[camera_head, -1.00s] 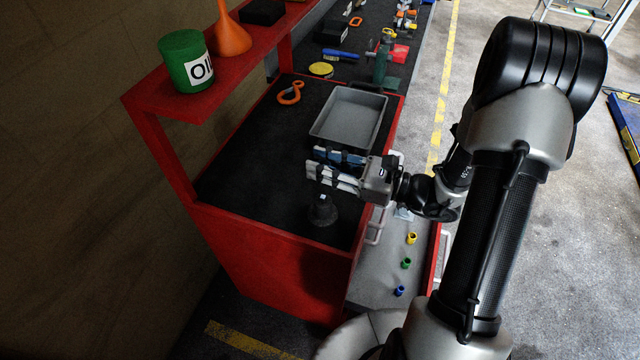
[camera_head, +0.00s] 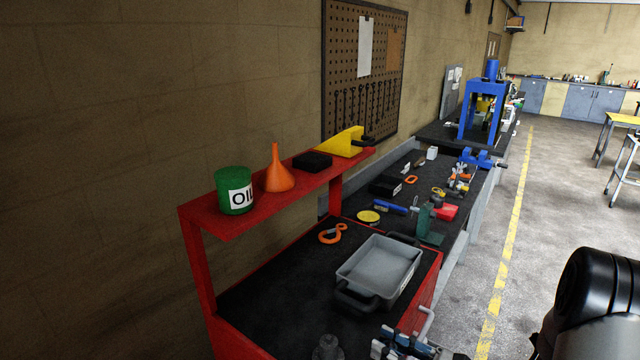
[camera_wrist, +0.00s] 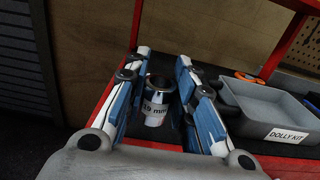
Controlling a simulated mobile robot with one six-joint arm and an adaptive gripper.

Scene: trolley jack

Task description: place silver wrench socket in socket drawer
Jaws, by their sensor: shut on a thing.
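My gripper (camera_head: 400,345) shows at the bottom edge of the head view, over the front right of the red cart's black top. In the wrist view, its blue and white fingers (camera_wrist: 160,100) stand on both sides of a silver socket (camera_wrist: 157,98) with a white "19 mm" label, and are shut on it. The socket stands upright between them, its open end up. The socket drawer is outside both current views.
A grey tray (camera_head: 350,268) marked "DOLLY KIT" sits on the cart, right of the fingers in the wrist view. A red shelf (camera_head: 270,213) holds a green oil can (camera_head: 229,192) and an orange funnel (camera_head: 276,170).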

